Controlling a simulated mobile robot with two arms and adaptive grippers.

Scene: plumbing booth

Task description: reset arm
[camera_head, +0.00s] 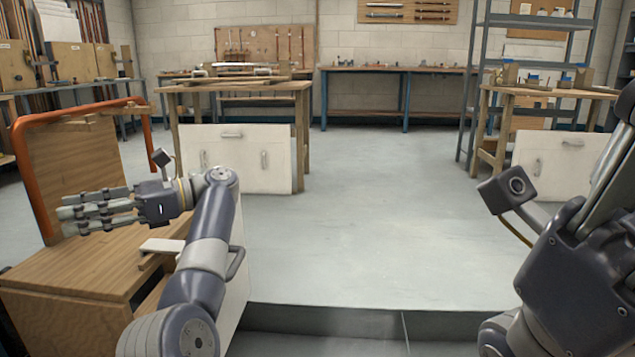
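My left gripper (68,214) is at the left of the head view, its grey fingers pointing left. The fingers lie roughly parallel with gaps between them, and nothing shows between them. It is in front of an upright wooden panel and over a wooden cabinet top, apparently without touching either. My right gripper (612,185) is large and close at the right edge, with its fingers pointing up and partly cut off by the frame. Whether it is open or shut cannot be told.
The wooden cabinet (75,270) and an orange tube frame (38,118) stand beside the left arm. A wooden table (240,88) with a white panel (235,158) leaning below stands behind. Another table (545,92) is at right. The middle floor (375,200) is clear.

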